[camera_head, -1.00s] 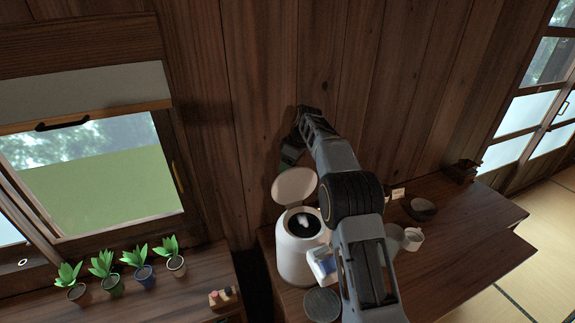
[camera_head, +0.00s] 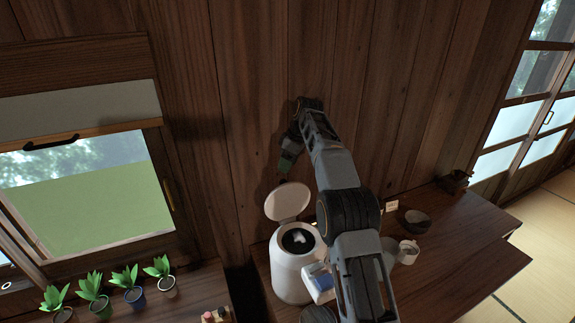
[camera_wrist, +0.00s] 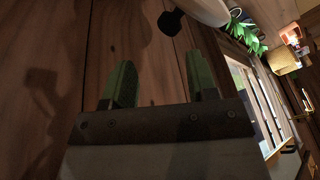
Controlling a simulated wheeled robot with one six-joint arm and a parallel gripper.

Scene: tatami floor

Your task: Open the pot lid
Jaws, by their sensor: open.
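The white electric pot (camera_head: 290,268) stands on the wooden table with its lid (camera_head: 288,201) raised upright on its far side. The dark round opening (camera_head: 299,239) shows, with something white inside it. My gripper (camera_head: 286,172) is just above and behind the lid, near the wall, and appears apart from it. In the wrist view my gripper (camera_wrist: 160,83) shows two green fingers spread apart with nothing between them. A pale rounded surface, probably the lid (camera_wrist: 208,10), shows at the top of that view.
The wooden table (camera_head: 455,270) also bears a white mug (camera_head: 408,252), a dark bowl (camera_head: 417,222) and a blue-and-white item (camera_head: 319,285) beside the pot. Several potted plants (camera_head: 128,290) line the shelf at left. The plank wall (camera_head: 235,130) is close behind my gripper.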

